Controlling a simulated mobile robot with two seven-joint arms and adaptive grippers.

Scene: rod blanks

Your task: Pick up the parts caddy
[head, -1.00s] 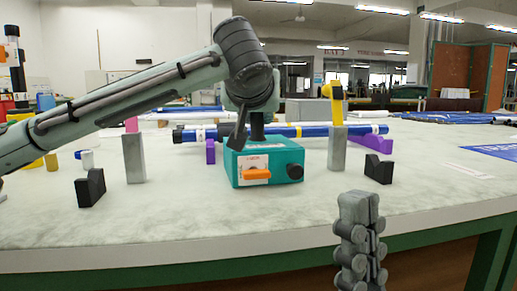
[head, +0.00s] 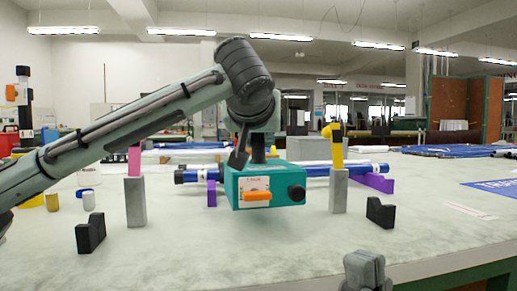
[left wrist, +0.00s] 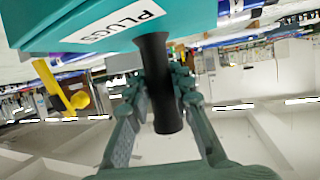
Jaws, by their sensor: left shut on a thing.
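The parts caddy (head: 265,188) is a teal box with a white label, an orange knob and a black knob on its front, and a black upright handle. My left gripper (head: 256,148) comes down on it from above and is shut on the handle. In the left wrist view the black handle (left wrist: 158,85) stands between the fingers, and the teal caddy wall (left wrist: 75,20) carries a "PLUGS" label. The caddy hangs a little above the table, level. My right gripper (head: 366,272) shows only in part at the bottom edge; its jaws cannot be made out.
Grey posts stand left (head: 135,202) and right (head: 338,190) of the caddy, topped pink and yellow. Black V-blocks (head: 90,232) and (head: 380,212) lie nearer the front. A blue rod (head: 345,170) lies behind on purple supports. The front of the table (head: 240,255) is clear.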

